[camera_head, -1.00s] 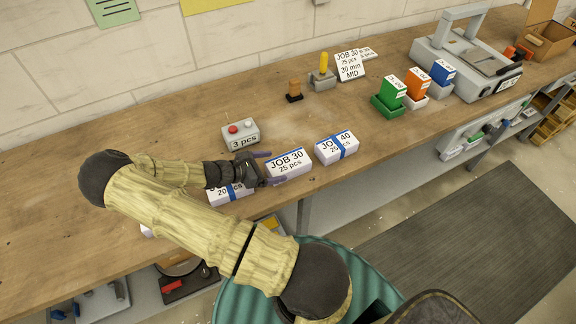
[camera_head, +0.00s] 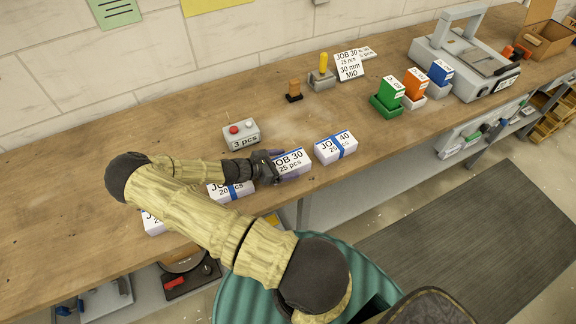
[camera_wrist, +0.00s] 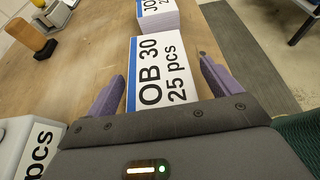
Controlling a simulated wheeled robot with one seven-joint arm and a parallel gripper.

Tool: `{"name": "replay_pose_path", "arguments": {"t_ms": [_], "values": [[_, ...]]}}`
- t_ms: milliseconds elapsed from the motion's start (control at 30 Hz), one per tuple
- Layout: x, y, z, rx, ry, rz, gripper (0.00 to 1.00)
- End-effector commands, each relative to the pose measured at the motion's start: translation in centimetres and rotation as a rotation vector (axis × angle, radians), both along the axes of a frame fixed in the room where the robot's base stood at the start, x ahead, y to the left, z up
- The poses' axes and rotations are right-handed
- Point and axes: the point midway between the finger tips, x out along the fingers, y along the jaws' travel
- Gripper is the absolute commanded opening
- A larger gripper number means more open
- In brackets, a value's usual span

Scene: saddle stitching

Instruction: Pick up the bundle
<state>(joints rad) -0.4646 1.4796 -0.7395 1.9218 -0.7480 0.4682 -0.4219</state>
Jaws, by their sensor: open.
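The JOB 30 bundle (camera_head: 292,163), a white block marked 25 pcs with a blue edge, lies on the wooden bench. It also shows in the wrist view (camera_wrist: 158,75). My gripper (camera_head: 276,166) is at the left end of this bundle. In the wrist view my gripper (camera_wrist: 158,85) is open, with one purple finger on each side of the bundle's near part. The gripper body hides the bundle's near end. Whether the fingers touch its sides I cannot tell.
The JOB 40 bundle (camera_head: 336,147) lies just right. Another bundle (camera_head: 230,192), marked 20 pcs, lies left, partly behind my arm. A grey button box (camera_head: 241,134) stands behind. The bench behind the bundles is mostly clear.

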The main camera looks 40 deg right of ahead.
Motion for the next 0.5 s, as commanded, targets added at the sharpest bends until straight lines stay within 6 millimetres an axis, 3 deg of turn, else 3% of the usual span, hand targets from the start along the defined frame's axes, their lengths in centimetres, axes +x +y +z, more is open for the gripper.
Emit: {"name": "replay_pose_path", "arguments": {"t_ms": [67,367,500], "values": [[-0.01,0.01,0.0,0.0,0.0,0.0,0.85],[-0.01,0.02,0.02,0.0,0.0,0.0,0.28],[0.0,-0.02,0.1,-0.002,0.0,-0.001,0.28]]}}
